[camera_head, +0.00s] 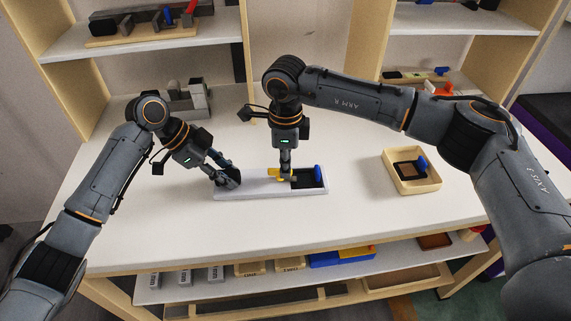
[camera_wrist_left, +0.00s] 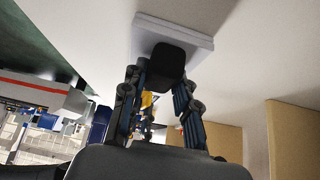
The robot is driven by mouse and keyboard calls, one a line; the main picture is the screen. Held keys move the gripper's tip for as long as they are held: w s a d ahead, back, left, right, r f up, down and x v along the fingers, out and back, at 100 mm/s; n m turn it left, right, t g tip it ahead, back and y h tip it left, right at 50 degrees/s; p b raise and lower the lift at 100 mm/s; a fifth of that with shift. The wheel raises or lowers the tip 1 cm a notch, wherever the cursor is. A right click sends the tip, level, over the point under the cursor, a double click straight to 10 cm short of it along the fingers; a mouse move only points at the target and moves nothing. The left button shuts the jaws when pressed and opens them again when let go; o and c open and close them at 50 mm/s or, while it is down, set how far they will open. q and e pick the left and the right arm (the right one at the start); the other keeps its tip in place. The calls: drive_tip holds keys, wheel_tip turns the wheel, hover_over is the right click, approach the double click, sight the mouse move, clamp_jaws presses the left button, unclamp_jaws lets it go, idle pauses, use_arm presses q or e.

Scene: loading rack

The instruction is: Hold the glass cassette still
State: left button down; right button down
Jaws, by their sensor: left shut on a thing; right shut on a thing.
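A long white tray (camera_head: 256,187) lies on the table, with a dark recess (camera_head: 304,181) and an upright blue tab (camera_head: 317,173) at its right end. I cannot tell for sure which part is the glass cassette. My left gripper (camera_head: 231,181) is shut on a black block at the tray's left end. The left wrist view shows this black block (camera_wrist_left: 168,61) between the fingertips, above the white tray (camera_wrist_left: 152,29). My right gripper (camera_head: 285,175) points straight down and is shut on a small yellow piece (camera_head: 273,172) over the tray's middle. Its fingertips partly hide that piece.
A light wooden box (camera_head: 425,185) with a dark piece and a blue tab stands at the right. Grey blocks (camera_head: 188,98) stand at the back left. The table front is clear.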

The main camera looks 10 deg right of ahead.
use_arm(q)
drive_tip(key=shift+f, duration=0.1)
use_arm(e)
drive_tip(key=c, duration=1.4)
unclamp_jaws()
drive_tip(key=shift+r, duration=0.1)
wheel_tip(320, 180, up, 12)
drive_tip(key=shift+f, duration=0.1)
use_arm(q)
drive_tip(key=c, duration=0.9)
unclamp_jaws()
drive_tip(key=shift+c, duration=0.2)
